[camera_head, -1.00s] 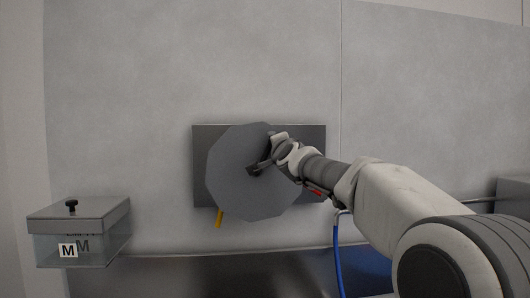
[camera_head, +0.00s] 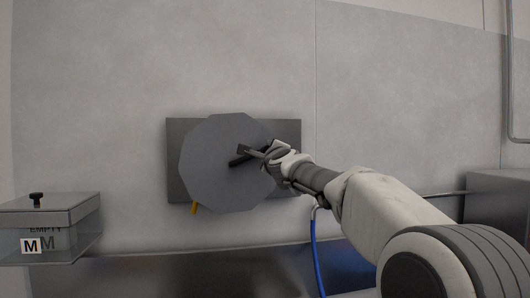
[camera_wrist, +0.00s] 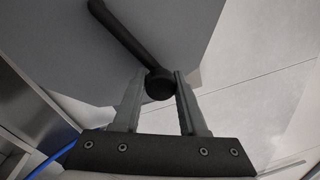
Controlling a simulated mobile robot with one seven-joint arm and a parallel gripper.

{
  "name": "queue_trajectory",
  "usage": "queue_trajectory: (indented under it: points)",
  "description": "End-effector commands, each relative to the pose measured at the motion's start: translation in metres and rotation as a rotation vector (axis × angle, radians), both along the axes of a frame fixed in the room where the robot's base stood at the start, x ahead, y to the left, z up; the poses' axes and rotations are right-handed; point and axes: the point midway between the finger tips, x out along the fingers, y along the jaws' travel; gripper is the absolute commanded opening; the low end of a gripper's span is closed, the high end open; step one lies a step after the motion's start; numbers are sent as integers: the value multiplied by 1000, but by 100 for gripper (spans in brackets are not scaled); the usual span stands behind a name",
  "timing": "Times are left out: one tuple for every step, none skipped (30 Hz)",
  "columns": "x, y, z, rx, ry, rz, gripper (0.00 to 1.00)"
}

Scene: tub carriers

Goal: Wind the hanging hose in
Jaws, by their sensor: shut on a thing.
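A large grey reel disc (camera_head: 215,180) stands on a dark wall plate (camera_head: 289,133). A dark crank (camera_head: 238,161) sits on the disc's face; in the wrist view its arm (camera_wrist: 122,35) runs down to a round knob (camera_wrist: 158,84). My gripper (camera_head: 250,151) comes from the right, in front of the disc. In the wrist view my gripper (camera_wrist: 160,92) has its fingers shut on the crank's knob.
A lidded clear box (camera_head: 50,230) marked M and EMPTY stands at the left. A blue line (camera_head: 317,260) hangs below my arm. A dark counter (camera_head: 200,275) runs below; a grey cabinet (camera_head: 500,205) is at right. The wall above is clear.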

Motion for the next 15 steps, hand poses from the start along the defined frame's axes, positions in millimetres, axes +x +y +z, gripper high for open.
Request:
queue_trajectory:
  points:
    - [1, -1, -3, 9, 4, -1, 0]
    - [1, -1, -3, 14, 6, -1, 0]
    - [1, -1, -4, 20, 7, -1, 0]
    - [1, -2, -4, 23, 8, -1, 0]
    - [1, -2, -4, 26, 9, -2, 0]
    - [1, -2, -4, 30, 10, -1, 0]
    - [1, -2, -4, 31, 10, -1, 0]
    - [1, -2, -4, 32, 10, -1, 0]
    - [1, -2, -4, 33, 11, -1, 0]
    - [1, -2, -4, 33, 12, -1, 0]
    - [1, -2, -4, 33, 12, -1, 0]
    - [1, -2, -5, 33, 12, -1, 0]
    - [1, -2, -4, 32, 12, -1, 0]
    - [1, -2, -5, 32, 12, -1, 0]
    - [1, -2, -5, 32, 12, -1, 0]
